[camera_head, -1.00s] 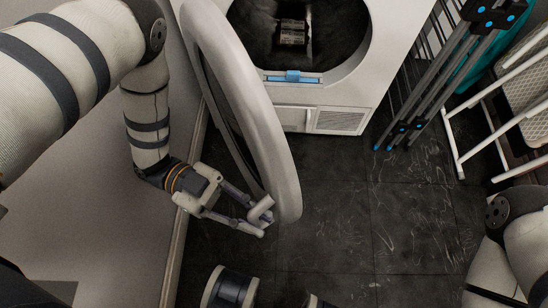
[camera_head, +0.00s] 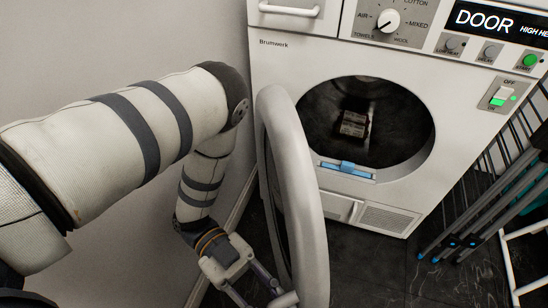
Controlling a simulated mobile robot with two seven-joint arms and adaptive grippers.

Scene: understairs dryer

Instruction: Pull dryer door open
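The white dryer (camera_head: 290,62) stands against the wall, and its round drum opening is uncovered. The dryer door (camera_head: 300,190) is a thick white ring, swung wide open to the left and seen nearly edge-on. My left gripper (camera_head: 276,296) is low at the bottom edge of the view, beside the door's near outer edge. Its fingertips are partly cut off and partly against the door, so I cannot tell if they are closed on it. My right gripper is out of view.
The display (camera_head: 500,22) reads DOOR. A dark brown object (camera_head: 354,124) lies in the drum. A blue latch piece (camera_head: 347,167) sits below the opening. Folded racks (camera_head: 480,205) lean at the right. The left wall (camera_head: 150,35) is close. Dark floor (camera_head: 365,270) is clear in front.

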